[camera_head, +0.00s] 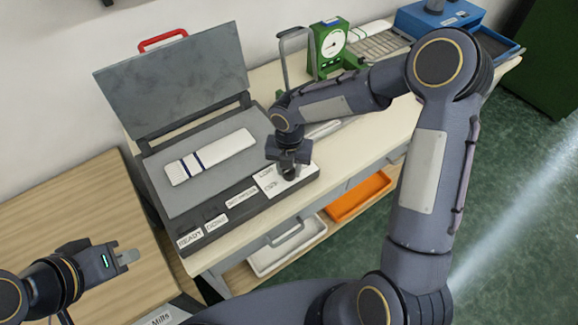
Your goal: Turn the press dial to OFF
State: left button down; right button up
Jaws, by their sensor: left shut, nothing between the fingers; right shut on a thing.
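The press (158,200) stands on the cream-topped table with its grey lid (175,82) raised. A white knitted piece with dark blue stripes (212,157) lies flat on its grey bed. The front panel carries labels, among them READY and DONE at its left and LOW (267,172) near its right end. My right gripper (289,172) points down at the right end of this panel, shut on the dark press dial, which it mostly hides. The dial's setting cannot be read. My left gripper (128,257) is shut and empty over the wooden table at lower left.
A green dial scale (328,48), a metal stand and a blue machine (437,18) stand farther back on the table. Below are an orange tray (358,196) and a white tray (288,248). The wooden table (80,210) at left is mostly bare.

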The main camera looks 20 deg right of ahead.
jog(key=o, duration=1)
jog(key=shift+c, duration=0.2)
jog(key=shift+r, duration=0.1)
notch_tip(320, 180, up, 8)
jog(key=shift+f+b, duration=0.25)
jog(key=shift+b, duration=0.05)
jog(key=shift+r, duration=0.1)
